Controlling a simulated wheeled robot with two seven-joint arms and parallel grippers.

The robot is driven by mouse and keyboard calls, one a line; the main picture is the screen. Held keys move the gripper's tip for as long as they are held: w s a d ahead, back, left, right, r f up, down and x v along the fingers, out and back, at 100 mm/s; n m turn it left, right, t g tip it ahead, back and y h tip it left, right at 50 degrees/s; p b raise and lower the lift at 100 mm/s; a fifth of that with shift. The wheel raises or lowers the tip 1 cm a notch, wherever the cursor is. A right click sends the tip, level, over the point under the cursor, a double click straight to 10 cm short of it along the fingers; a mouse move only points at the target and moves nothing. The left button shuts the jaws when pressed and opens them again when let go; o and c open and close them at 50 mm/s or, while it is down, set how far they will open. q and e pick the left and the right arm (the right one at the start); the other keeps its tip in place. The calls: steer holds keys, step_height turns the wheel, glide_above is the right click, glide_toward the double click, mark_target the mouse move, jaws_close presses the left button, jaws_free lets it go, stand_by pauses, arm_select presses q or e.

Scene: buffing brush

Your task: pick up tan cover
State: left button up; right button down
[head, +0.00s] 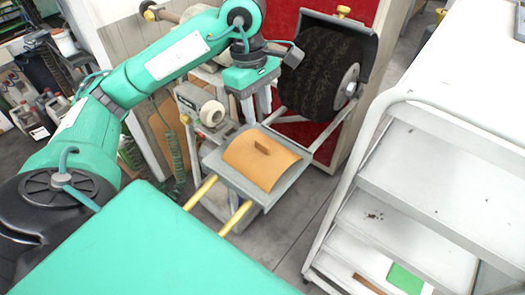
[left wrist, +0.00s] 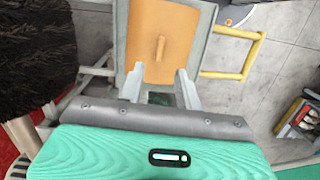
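The tan cover (head: 262,158) is a curved orange-tan sheet with a small upright tab handle in its middle. It rests on a grey tray (head: 225,170) in front of the brush machine. In the left wrist view the cover (left wrist: 160,32) lies just beyond the fingertips, its handle near the picture's centre. My left gripper (head: 256,118) hangs above and behind the cover, fingers pointing down, apart and empty. In the left wrist view the open fingers (left wrist: 158,84) show on either side below the handle. My right gripper is in neither view.
A large dark round brush (head: 318,75) stands behind the tray, close to my left gripper, in a red-backed cabinet. Yellow handles (head: 200,193) stick out from the tray's front. A white shelf cart (head: 430,150) stands on the right, with grey floor between.

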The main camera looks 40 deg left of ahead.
mark_target(262, 143)
arm_select(q)
step_height(262, 143, down, 4)
steer(key=shift+d+r+p, duration=0.15)
steer(key=shift+r+p, duration=0.1)
steer(key=shift+p, duration=0.05)
steer(key=shift+d+f, duration=0.1)
steer(key=shift+f, duration=0.25)
steer(key=shift+f+p, duration=0.5)
steer(key=f, duration=0.1)
steer(key=f+p, duration=0.1)
steer(key=f, duration=0.1)
steer(key=shift+s+d, duration=0.1)
steer(key=shift+d, duration=0.1)
steer(key=shift+d+f+p, duration=0.1)
steer(key=shift+f+p, duration=0.2)
steer(key=shift+f, duration=0.3)
steer(key=shift+c, duration=0.2)
jaws_close()
